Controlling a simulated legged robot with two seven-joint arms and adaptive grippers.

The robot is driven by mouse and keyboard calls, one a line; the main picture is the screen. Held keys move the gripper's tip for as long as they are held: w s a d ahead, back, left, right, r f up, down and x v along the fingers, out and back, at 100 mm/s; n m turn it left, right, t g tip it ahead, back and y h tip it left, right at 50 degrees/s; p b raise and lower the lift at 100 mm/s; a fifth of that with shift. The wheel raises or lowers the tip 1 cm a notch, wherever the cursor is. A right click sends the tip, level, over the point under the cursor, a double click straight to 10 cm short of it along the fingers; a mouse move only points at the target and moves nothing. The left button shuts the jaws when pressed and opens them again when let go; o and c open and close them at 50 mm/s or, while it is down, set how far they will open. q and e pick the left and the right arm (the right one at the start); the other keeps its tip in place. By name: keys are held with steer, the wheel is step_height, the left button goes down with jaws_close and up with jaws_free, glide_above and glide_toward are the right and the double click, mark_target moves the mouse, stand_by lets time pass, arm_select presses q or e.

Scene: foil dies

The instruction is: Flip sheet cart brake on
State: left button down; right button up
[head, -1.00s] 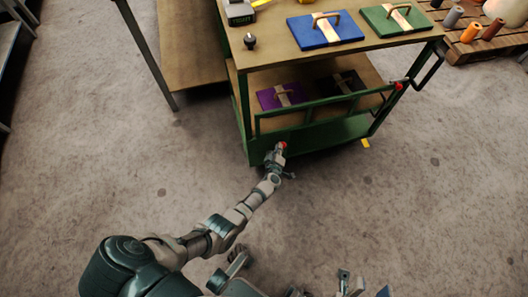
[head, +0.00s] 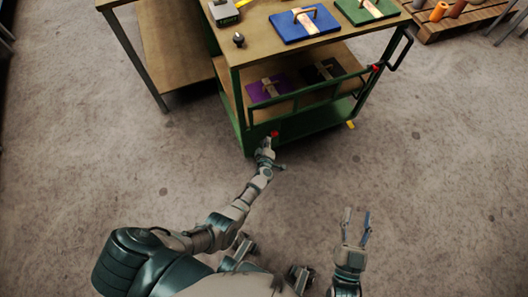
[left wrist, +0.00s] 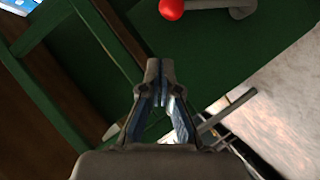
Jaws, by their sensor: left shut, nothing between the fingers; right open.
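The green sheet cart (head: 290,135) stands ahead, with a wooden top and a lower shelf. A red knob (head: 274,134) shows at its near lower corner. In the left wrist view the red knob (left wrist: 172,9) sits on a grey lever (left wrist: 215,3) against the green panel (left wrist: 210,50). My left gripper (head: 265,144) is shut and empty, just below the knob. In the left wrist view its closed fingertips (left wrist: 160,65) point at the panel, apart from the knob. My right gripper (head: 355,222) is open and empty over the floor at lower right.
Blue (head: 303,25) and green (head: 365,10) handled plates lie on the cart top. Purple (head: 268,88) and dark (head: 322,70) ones lie on the lower shelf. Another red knob (head: 376,68) is at the cart's right end. A yellow piece (head: 351,124) shows near the right wheel. Floor is clear in front.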

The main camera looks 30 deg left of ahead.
arm_select(q)
steer(key=p+v, duration=0.3)
steer(key=v, duration=0.3)
steer(key=shift+d+r, duration=0.15)
steer(key=shift+r, duration=0.1)
arm_select(e)
step_height(320, 180, down, 8)
steer(key=s+d+g+h, duration=0.1)
steer(key=g, duration=0.5)
steer(key=shift+s+d+f+g+h, duration=0.25)
steer(key=shift+s+d+g+h, duration=0.1)
steer(key=shift+g+h, duration=0.05)
arm_select(q)
steer(key=shift+w, duration=0.1)
arm_select(e)
steer(key=shift+w, duration=0.1)
